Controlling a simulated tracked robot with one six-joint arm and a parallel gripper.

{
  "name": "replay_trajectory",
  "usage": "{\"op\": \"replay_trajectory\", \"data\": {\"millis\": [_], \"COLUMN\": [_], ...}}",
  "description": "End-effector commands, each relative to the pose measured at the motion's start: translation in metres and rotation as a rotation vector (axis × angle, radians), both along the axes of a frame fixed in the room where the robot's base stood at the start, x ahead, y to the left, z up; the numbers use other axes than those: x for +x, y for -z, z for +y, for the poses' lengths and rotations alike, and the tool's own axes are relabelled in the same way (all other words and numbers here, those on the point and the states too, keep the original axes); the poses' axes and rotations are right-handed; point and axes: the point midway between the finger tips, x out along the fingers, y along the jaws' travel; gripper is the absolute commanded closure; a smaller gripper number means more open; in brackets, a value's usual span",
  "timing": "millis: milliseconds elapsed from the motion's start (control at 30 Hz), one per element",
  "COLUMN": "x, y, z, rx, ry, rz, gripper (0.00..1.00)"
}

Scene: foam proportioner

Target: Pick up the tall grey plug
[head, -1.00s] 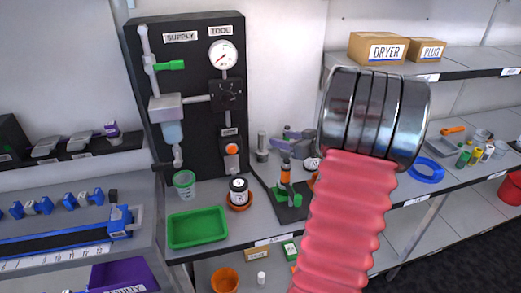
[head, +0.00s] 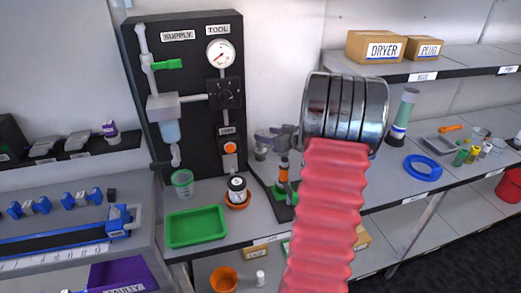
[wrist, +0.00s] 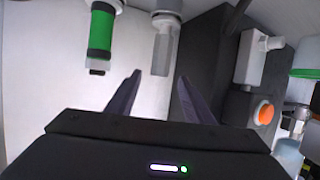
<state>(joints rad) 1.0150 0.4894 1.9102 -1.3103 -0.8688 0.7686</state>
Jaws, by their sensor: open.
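I cannot pick out the tall grey plug with certainty. A small grey upright piece (head: 261,150) stands at the back of the bench, beside a black stand with an orange and green fixture (head: 283,180). A tall grey-green cylinder (head: 405,107) with white and blue bands stands on the right shelf. My gripper (wrist: 160,77) is open in the wrist view, with nothing between its fingers. A green cylinder with a black end (wrist: 100,40) and a grey translucent cylinder (wrist: 163,50) lie beyond the fingertips. In the head view my arm hides the gripper.
A black supply board (head: 190,90) with gauge and valves stands at the back. A green tray (head: 196,228) and a black-and-white jar in an orange dish (head: 238,192) are on the bench.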

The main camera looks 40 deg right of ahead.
Motion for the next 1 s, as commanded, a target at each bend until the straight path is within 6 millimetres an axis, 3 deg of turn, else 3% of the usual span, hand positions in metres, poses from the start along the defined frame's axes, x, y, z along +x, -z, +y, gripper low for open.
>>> {"op": "replay_trajectory", "data": {"millis": [367,733,1000], "x": [0.003,0.041,0.048], "y": [0.002,0.018,0.02], "z": [0.0,-0.006,-0.008], "rx": [0.0,0.001,0.0], "ry": [-0.001,-0.002,0.001], "rz": [0.0,0.0,0.0], "gripper": [0.53,0.53,0.53]}}
